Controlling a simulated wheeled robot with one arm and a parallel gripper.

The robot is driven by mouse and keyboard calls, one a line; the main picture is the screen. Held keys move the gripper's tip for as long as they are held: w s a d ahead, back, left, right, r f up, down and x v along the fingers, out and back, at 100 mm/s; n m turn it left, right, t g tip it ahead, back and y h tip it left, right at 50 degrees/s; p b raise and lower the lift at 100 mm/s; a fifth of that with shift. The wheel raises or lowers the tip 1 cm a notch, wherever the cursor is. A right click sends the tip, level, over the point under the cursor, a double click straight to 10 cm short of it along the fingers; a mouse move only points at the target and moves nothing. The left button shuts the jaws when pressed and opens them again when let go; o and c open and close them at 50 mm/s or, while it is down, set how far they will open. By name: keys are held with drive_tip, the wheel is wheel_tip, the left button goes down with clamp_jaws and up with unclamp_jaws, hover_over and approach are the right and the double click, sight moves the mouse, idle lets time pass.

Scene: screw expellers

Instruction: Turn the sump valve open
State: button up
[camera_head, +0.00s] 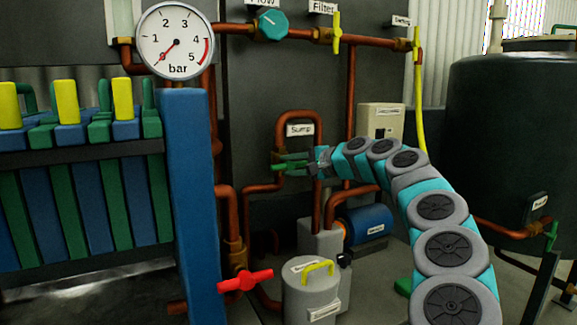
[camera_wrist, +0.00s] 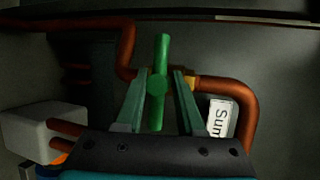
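The sump valve has a green bar handle (camera_wrist: 158,85) with a round hub, set on a copper pipe with brass fittings. In the wrist view the handle stands upright, across the pipe run. My gripper (camera_wrist: 162,74) is open, with one finger on each side of the handle and visible gaps between. In the head view the handle (camera_head: 288,165) lies about level beside the vertical pipe, below the "Sump" label (camera_head: 300,130). My gripper (camera_head: 310,163) reaches it from the right, and its fingertips are too small there to tell contact. The label (camera_wrist: 218,118) also shows in the wrist view.
A red-handled valve (camera_head: 245,281) and a grey lidded pot (camera_head: 312,292) stand below. A blue motor (camera_head: 367,226) sits under my arm. A filter press (camera_head: 80,190) fills the left, a dark tank (camera_head: 507,140) the right. A pressure gauge (camera_head: 175,40) hangs above.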

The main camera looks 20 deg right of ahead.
drive_tip(key=shift+w+a+f, duration=0.1)
drive_tip(key=shift+w, duration=0.05)
drive_tip(key=shift+c, duration=0.2)
clamp_jaws()
